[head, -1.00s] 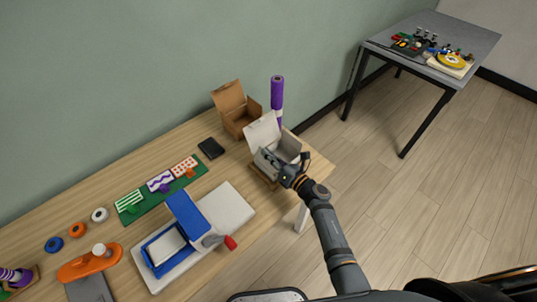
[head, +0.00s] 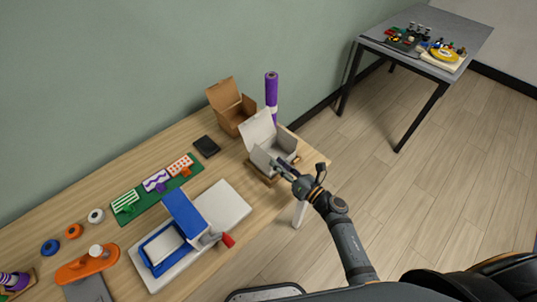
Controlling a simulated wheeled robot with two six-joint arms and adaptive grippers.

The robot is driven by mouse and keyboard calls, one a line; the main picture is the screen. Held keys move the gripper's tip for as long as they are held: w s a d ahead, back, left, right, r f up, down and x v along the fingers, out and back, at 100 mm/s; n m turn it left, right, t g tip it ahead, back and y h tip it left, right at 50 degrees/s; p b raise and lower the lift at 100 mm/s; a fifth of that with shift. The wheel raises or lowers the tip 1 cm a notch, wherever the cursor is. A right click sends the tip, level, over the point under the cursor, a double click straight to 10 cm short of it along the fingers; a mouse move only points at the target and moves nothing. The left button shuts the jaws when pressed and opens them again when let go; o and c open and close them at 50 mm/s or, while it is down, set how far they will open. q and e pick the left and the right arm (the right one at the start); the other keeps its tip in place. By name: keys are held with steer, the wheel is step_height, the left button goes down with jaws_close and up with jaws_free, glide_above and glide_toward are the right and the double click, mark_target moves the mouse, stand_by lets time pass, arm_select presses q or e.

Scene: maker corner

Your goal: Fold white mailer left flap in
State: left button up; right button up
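The white mailer (head: 257,131) stands near the right end of the wooden table, its lid raised at the back and its inside open. It rests on a brown base (head: 262,176). My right gripper (head: 281,166) is at the mailer's front right side, its fingers pointing left over the front wall. The fingers hide part of that wall and the side flap there. The fingers are too small to tell whether they are open or shut, or touching the mailer. My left gripper is out of view.
An open brown box (head: 228,101) and a purple roll (head: 271,90) stand behind the mailer. A black pad (head: 206,146) lies to its left. A blue press (head: 184,214) with a red-tipped handle stands nearer, on a pale board. A grey table (head: 430,50) stands far right.

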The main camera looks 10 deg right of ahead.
steer(key=shift+v, duration=2.2)
